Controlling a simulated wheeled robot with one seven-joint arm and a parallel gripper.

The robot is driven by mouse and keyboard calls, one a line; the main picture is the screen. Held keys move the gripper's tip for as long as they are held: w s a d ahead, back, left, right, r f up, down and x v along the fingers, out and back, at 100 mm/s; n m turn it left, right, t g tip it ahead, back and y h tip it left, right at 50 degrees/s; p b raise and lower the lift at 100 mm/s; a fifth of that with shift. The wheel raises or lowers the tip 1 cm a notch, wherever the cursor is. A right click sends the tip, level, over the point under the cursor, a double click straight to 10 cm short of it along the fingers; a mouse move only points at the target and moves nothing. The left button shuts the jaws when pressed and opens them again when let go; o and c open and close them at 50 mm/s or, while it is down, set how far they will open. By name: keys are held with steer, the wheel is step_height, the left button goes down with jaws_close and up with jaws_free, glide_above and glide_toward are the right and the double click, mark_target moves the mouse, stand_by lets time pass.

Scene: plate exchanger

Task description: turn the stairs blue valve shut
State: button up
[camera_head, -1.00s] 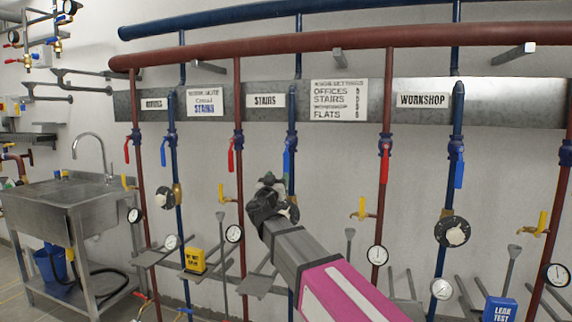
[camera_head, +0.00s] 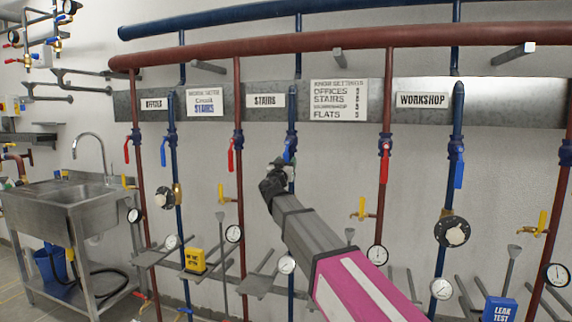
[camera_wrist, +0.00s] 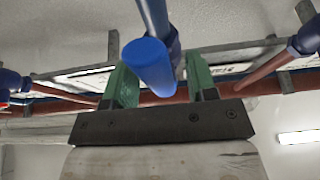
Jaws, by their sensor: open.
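The stairs blue valve has a blue lever (camera_head: 289,150) on the blue pipe just right of the STAIRS sign (camera_head: 266,101). The lever hangs down along the pipe, and its lower part is hidden behind my gripper in the head view. My gripper (camera_head: 281,168) is open at the lever's lower end. In the wrist view, the rounded blue lever end (camera_wrist: 147,62) shows between the two green fingers of my gripper (camera_wrist: 158,75). It is nearer the left finger, with a gap on the right. I cannot tell whether it touches a finger.
A red lever (camera_head: 231,154) is on the red pipe to the left, and another red lever (camera_head: 384,165) is to the right. The workshop blue lever (camera_head: 459,170) is farther right. A settings sign (camera_head: 338,100) is on the metal rail. A steel sink (camera_head: 70,200) stands at the left.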

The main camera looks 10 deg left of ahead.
steer(key=shift+c, duration=0.3)
jaws_close()
steer(key=shift+d, duration=0.15)
steer(key=d+r+n+g+y, duration=0.2)
steer(key=d+r+n+y, duration=0.1)
steer(key=n, duration=0.8)
steer(key=d+r+n+g+y, duration=0.3)
steer(key=d+r+n+y, duration=0.1)
steer(key=n, duration=0.7)
steer(key=shift+s+r, duration=0.25)
steer(key=shift+s, duration=0.05)
steer(key=shift+n, duration=0.3)
